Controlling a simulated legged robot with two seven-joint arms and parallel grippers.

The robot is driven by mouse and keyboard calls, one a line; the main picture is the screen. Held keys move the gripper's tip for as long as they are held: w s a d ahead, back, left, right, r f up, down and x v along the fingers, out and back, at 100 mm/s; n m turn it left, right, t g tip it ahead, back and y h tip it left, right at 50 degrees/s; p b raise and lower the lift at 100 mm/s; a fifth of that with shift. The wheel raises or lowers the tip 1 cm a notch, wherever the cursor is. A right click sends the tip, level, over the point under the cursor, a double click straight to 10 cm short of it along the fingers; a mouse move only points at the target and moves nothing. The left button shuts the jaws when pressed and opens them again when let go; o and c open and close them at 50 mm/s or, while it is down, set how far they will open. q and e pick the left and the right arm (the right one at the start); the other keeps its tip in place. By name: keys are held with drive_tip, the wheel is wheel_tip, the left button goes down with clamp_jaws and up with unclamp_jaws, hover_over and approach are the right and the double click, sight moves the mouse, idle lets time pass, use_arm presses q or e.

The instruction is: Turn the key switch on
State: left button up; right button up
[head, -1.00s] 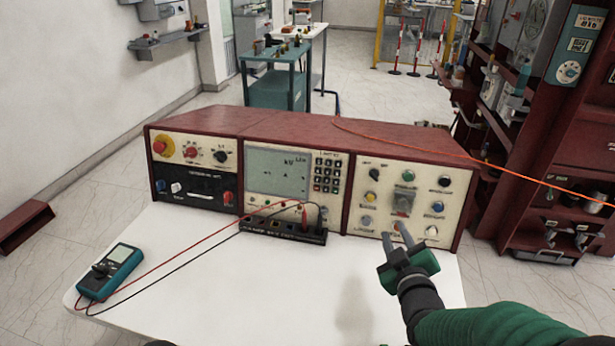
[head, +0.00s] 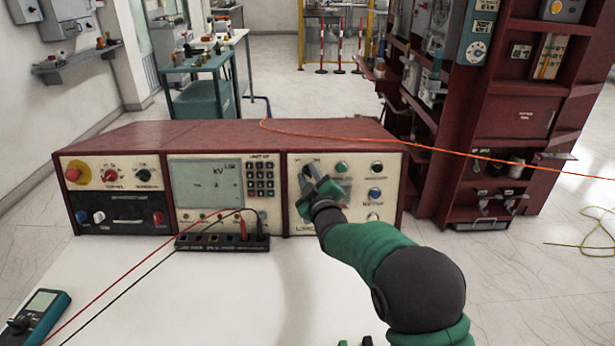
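The control console (head: 230,135) stands on a white table, with a maroon top and three cream panels. The key switch appears to be the dark knob (head: 307,171) at the upper left of the right panel; the fingers largely cover it.
A black terminal strip (head: 222,242) with red and black leads sits before the console. A teal multimeter (head: 38,316) lies at the table's left. An orange cable (head: 440,148) crosses the console top. The white table front (head: 190,300) is mostly clear.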

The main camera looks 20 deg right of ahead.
drive_tip(key=shift+w+d+f, duration=0.1)
drive_tip(key=shift+w+d, duration=0.1)
drive_tip(key=shift+w, duration=0.05)
drive_tip(key=shift+s+a, duration=0.1)
drive_tip(key=shift+a, duration=0.1)
drive_tip(key=shift+c, duration=0.6)
drive_tip(key=shift+a, duration=0.15)
clamp_jaws()
